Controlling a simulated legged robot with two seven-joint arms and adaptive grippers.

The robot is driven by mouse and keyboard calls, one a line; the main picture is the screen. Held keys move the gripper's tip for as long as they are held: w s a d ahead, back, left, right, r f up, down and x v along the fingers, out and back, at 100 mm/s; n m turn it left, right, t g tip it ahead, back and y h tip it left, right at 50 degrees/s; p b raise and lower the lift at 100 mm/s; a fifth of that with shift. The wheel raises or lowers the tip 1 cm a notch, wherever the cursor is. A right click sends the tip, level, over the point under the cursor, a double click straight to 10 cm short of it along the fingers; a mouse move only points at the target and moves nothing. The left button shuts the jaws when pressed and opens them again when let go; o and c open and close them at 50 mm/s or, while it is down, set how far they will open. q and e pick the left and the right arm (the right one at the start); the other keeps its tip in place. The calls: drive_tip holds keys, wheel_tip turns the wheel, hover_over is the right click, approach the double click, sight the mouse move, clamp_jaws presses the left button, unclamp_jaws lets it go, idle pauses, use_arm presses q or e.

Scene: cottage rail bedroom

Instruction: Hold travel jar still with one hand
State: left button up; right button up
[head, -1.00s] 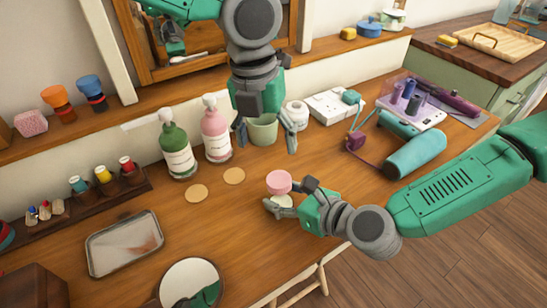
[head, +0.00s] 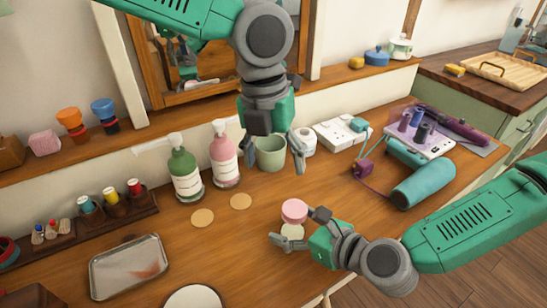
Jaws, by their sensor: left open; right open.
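The travel jar appears to be the small jar with a pink lid (head: 294,210) and a cream body (head: 292,231), upright near the table's front edge. My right gripper (head: 291,229) is open around the jar's lower part, one finger to its left and one to its right. I cannot tell whether the fingers touch it.
Green (head: 184,174) and pink (head: 224,160) pump bottles stand left of the cup. Two tan discs (head: 203,217) lie between them and a metal tray (head: 127,267). A teal hair dryer (head: 423,182) lies at right. The wooden table (head: 225,250) is clear left of the jar.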

drive_tip(key=v, duration=1)
drive_tip(key=shift+w+d, duration=0.1)
drive_tip(key=shift+d, duration=0.05)
drive_tip(key=shift+s+d+r, duration=0.2)
drive_tip(key=shift+s+r, duration=0.05)
drive_tip(key=shift+s, duration=0.2)
drive_tip(key=shift+d, duration=0.15)
drive_tip(key=shift+f, duration=0.1)
